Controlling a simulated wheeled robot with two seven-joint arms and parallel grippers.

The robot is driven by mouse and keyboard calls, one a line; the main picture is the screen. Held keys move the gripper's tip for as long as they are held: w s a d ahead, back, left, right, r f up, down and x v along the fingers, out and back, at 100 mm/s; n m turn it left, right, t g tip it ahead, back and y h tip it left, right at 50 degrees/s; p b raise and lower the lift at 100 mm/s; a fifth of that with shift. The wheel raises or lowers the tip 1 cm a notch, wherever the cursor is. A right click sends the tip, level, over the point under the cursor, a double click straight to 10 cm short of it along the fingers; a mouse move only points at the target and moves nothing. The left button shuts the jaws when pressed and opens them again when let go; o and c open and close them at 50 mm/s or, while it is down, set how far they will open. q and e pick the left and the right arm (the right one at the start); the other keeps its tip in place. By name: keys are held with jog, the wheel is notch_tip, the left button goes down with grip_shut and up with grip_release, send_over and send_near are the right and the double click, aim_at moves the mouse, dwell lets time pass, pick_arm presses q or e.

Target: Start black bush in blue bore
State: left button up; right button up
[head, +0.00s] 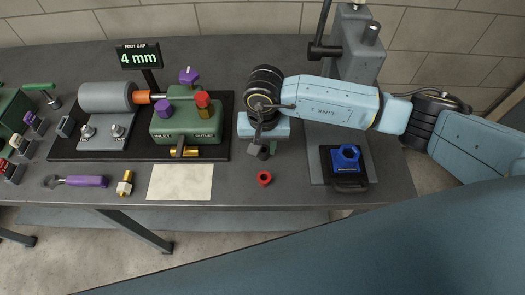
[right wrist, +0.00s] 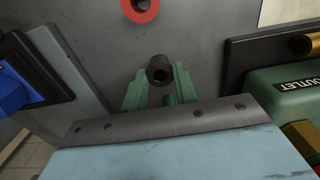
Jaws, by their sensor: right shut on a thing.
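The black bush (right wrist: 160,70) is a short dark hollow cylinder, held between the green fingertips of my right gripper (right wrist: 158,88) in the right wrist view. In the head view my right gripper (head: 260,150) points down over the bench, mostly hidden under its wrist. The blue block (head: 346,158) with the bore sits in a black holder on the press base, to the right of the gripper and apart from it. It also shows at the left edge of the right wrist view (right wrist: 14,88). My left gripper is not in view.
A red ring (head: 264,178) lies on the bench just in front of the right gripper. The grey press (head: 357,45) stands behind the blue block. The green valve body (head: 185,125) stands left, with a pale sheet (head: 180,182) in front.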

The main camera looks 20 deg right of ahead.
aim_at(264, 150)
jog(key=shift+r+p, duration=1.6)
jog(key=shift+r, duration=2.3)
